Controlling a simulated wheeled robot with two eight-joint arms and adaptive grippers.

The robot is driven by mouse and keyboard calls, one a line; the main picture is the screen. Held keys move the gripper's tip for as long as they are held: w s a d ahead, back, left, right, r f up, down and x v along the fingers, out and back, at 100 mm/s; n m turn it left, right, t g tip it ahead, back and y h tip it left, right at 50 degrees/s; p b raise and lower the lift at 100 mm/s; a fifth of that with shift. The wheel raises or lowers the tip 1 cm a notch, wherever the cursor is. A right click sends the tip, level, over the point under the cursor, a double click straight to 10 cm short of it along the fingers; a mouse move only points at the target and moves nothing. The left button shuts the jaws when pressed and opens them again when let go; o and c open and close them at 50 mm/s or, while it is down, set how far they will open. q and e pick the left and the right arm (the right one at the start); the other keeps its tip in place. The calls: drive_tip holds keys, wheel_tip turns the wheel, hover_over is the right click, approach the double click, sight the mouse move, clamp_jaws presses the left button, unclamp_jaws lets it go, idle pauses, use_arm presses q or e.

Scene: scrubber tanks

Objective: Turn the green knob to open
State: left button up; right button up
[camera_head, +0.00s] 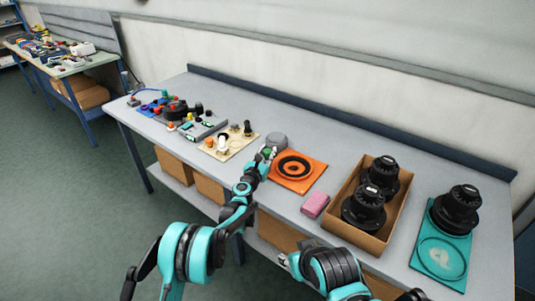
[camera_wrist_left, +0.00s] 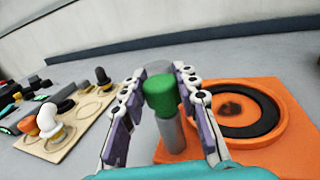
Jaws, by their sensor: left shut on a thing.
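The green knob (camera_wrist_left: 161,97) is a short green cap on a grey cylinder, between the two fingers of my left gripper (camera_wrist_left: 157,112) in the left wrist view. In the head view the left gripper (camera_head: 267,153) is at the knob, near the middle of the bench, and is shut on it. The fingers hide part of the knob there; a bit of green (camera_head: 268,151) shows. My right arm is low in the head view, and its gripper (camera_head: 285,261) is by the bench's front edge; its jaws are too unclear to judge.
An orange plate with a black ring (camera_head: 319,164) lies right of the knob, then a pink block (camera_head: 315,205), a cardboard box (camera_head: 335,220) with black parts, and a teal tray (camera_head: 423,260). A beige board (camera_head: 238,145) with pegs is on the left. A grey dome (camera_head: 277,140) stands behind.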

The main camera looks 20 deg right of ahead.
sight(267, 150)
use_arm(q)
drive_tip(key=n+t+y, duration=0.1)
drive_tip(key=n+y, duration=0.1)
drive_tip(key=y, duration=0.2)
drive_tip(key=n+t+y+b, duration=0.1)
drive_tip(key=n+t+y, duration=0.1)
drive_tip(key=n+y, duration=0.1)
drive_tip(key=shift+d+n+y, duration=0.15)
drive_tip(key=shift+n+y, duration=0.15)
drive_tip(key=shift+y, duration=0.3)
drive_tip(key=n+y, duration=0.2)
drive_tip(key=y, duration=0.1)
drive_tip(key=n+y+b, duration=0.1)
drive_tip(key=n+y, duration=0.1)
drive_tip(key=y, duration=0.2)
drive_tip(key=shift+n+g, duration=0.3)
drive_tip(key=shift+n, duration=0.1)
drive_tip(key=shift+a+y, duration=0.2)
drive_tip(key=shift+y, duration=0.3)
drive_tip(key=o, duration=1.2)
wheel_tip(267, 150, up, 10)
drive_tip(key=shift+r, duration=0.1)
